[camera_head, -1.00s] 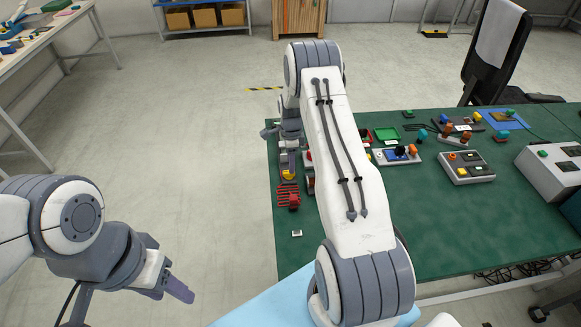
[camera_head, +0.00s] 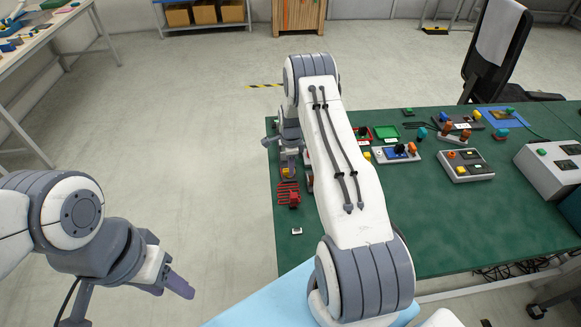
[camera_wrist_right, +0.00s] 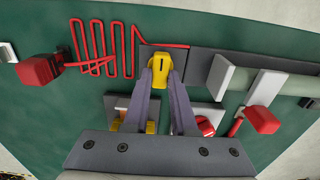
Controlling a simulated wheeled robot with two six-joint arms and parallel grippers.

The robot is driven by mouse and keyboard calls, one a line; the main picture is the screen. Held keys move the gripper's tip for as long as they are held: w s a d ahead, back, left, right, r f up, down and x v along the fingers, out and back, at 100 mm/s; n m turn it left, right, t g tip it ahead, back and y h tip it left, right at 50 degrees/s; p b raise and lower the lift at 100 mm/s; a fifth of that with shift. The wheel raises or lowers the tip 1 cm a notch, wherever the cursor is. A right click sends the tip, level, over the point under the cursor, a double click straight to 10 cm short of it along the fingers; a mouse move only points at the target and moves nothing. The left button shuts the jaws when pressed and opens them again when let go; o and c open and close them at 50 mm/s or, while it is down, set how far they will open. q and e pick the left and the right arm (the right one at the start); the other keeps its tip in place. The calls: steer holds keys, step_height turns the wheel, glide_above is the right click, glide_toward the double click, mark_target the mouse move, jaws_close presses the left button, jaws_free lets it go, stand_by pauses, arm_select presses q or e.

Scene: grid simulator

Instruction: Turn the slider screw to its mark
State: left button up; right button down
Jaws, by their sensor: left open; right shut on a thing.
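In the right wrist view, my right gripper (camera_wrist_right: 159,78) is shut on a yellow knob (camera_wrist_right: 158,64) that stands on a dark plate. In the head view, my right gripper (camera_head: 289,160) is at the left edge of the green table, over the yellow knob (camera_head: 288,173). I cannot tell for sure which part is the slider screw or see its mark; the fingers and wrist hide part of the fixture. My left gripper (camera_head: 177,284) is open and empty, over the floor left of the table.
A red zigzag wire (camera_wrist_right: 102,50) and a red block (camera_wrist_right: 40,69) lie close to the knob. A pale bar with a grey block (camera_wrist_right: 219,77) and a red handle (camera_wrist_right: 262,120) are at its right. Several control boxes, such as a grey button box (camera_head: 466,165), stand farther right.

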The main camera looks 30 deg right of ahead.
steer(key=shift+n, duration=0.3)
steer(key=n+b, duration=0.2)
steer(key=shift+w+f+n, duration=0.1)
steer(key=shift+w+n, duration=0.05)
steer(key=shift+n, duration=0.15)
steer(key=n+b, duration=0.2)
steer(key=n, duration=0.2)
steer(key=shift+w, duration=0.2)
steer(key=n+b, duration=0.1)
steer(key=n, duration=0.4)
steer(key=shift+w+b, duration=0.1)
steer(key=shift+b, duration=0.25)
steer(key=n, duration=0.2)
steer(key=n+b, duration=0.1)
steer(key=n, duration=0.2)
steer(key=shift+w+a+r, duration=0.15)
steer(key=shift+r, duration=0.05)
steer(key=c, duration=0.7)
jaws_free()
